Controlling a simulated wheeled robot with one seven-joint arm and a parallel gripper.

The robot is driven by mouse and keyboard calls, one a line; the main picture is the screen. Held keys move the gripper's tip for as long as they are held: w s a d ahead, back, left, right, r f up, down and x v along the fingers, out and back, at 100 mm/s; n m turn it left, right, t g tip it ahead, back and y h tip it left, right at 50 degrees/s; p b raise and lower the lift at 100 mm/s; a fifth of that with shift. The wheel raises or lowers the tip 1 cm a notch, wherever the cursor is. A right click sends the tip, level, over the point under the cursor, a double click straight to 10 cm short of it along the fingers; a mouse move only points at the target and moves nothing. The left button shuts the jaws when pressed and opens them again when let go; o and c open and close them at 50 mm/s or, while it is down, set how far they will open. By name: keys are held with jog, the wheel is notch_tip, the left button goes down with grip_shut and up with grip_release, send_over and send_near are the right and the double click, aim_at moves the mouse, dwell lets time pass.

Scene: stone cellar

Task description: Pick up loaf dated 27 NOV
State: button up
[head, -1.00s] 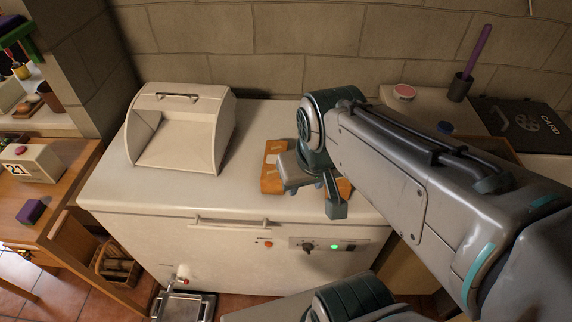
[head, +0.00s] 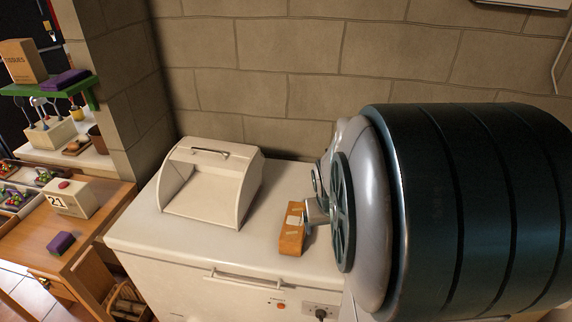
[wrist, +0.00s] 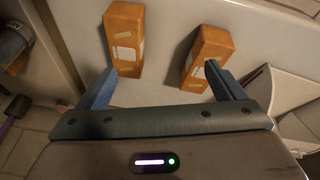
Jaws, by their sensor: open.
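Two orange-brown loaf-shaped blocks with pale labels lie on the white chest top (head: 180,240). In the wrist view, the left loaf (wrist: 126,40) and the right loaf (wrist: 207,50) lie apart; the label writing is too small to read, so I cannot tell which is dated 27 NOV. One loaf (head: 292,230) shows in the head view, partly covered by my arm; the other is hidden there. My gripper (wrist: 161,72) is open and empty. In the wrist view its blue fingertips are near the loaves' lower ends, with bare chest top between; contact cannot be told.
A cream bin with an open front (head: 211,183) stands on the chest top, left of the loaf. A stone wall (head: 270,80) rises behind. A wooden table (head: 110,205) at left holds a block marked 21 (head: 75,198) and a purple block (head: 61,243).

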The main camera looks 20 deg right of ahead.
jog(key=d+f, duration=0.1)
jog(key=d, duration=0.2)
jog(key=d+f+m, duration=0.1)
jog(key=d+f, duration=0.1)
jog(key=d, duration=0.1)
jog(key=w+d+f+m, duration=0.1)
jog(key=d+f, duration=0.1)
jog(key=d, duration=0.1)
jog(key=shift+d+t+p, duration=0.3)
jog(key=shift+t+p, duration=0.05)
jog(key=shift+t, duration=0.05)
jog(key=shift+d+f, duration=0.2)
jog(key=shift+f, duration=0.05)
jog(key=shift+y, duration=0.3)
jog(key=b+x, duration=0.4)
jog(key=x, duration=0.3)
jog(key=shift+w+b+x, duration=0.15)
jog(key=shift+b+x, duration=0.6)
jog(key=shift+x, duration=0.9)
jog(key=shift+w+b+x, duration=0.1)
jog(key=shift+b+x, duration=0.6)
jog(key=shift+x, duration=0.95)
jog(key=shift+d+r, duration=0.1)
jog(key=shift+r, duration=0.1)
jog(key=shift+c, duration=0.3)
jog(key=c, duration=1.1)
jog(key=shift+r, duration=0.1)
